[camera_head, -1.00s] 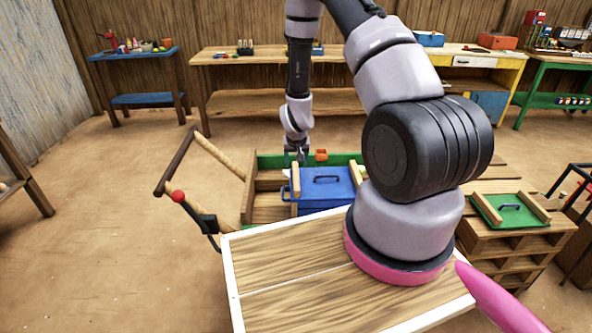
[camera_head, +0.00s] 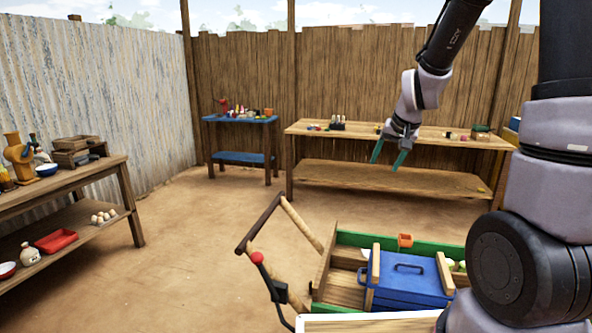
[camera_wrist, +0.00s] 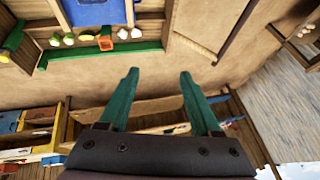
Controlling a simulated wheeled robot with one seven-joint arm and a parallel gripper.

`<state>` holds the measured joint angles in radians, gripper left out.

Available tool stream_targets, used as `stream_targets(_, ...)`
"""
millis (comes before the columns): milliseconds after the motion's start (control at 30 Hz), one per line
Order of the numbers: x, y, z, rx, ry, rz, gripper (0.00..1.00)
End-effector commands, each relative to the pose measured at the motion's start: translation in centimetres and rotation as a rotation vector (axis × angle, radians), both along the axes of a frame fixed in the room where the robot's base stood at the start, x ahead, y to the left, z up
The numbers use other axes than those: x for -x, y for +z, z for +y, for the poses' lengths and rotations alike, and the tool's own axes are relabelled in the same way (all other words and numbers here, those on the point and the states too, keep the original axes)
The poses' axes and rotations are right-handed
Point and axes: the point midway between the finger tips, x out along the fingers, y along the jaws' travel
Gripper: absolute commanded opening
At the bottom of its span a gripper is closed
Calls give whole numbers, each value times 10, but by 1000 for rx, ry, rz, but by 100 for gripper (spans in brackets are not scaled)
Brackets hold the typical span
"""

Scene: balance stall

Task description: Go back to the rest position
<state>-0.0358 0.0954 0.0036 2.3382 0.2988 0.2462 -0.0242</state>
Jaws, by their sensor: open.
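My gripper (camera_head: 390,153) is raised in the head view, in front of the long wooden table at the back. Its two green fingers are spread apart with nothing between them. In the wrist view my gripper (camera_wrist: 158,80) also shows open and empty, above bare floor. Below it in the head view is a wooden cart with a green rim (camera_head: 350,239), well apart from the fingers. A blue box with a handle (camera_head: 408,282) sits in the cart.
A small orange cup (camera_head: 405,240) is at the cart's far rim. A handle frame with a red knob (camera_head: 257,258) sticks out to the left. A blue table (camera_head: 240,119) and a long wooden table (camera_head: 350,132) stand at the back. Shelves (camera_head: 90,178) stand left. The floor between is clear.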

Motion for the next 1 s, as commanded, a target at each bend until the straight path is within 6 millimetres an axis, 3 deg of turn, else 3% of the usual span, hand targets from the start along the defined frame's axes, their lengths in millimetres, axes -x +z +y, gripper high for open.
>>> stream_targets(33, 13, 25, 0, -11, 2, -21, 65)
stream_targets(200, 63, 86, 3, -46, 6, -49, 65)
stream_targets(433, 143, 144, 3, -74, 7, -85, 65)
stream_targets(600, 193, 164, 2, -87, -2, -100, 65)
stream_targets(700, 212, 169, 2, -91, -6, -107, 65)
stream_targets(1000, 223, 171, 2, -94, -9, -105, 65)
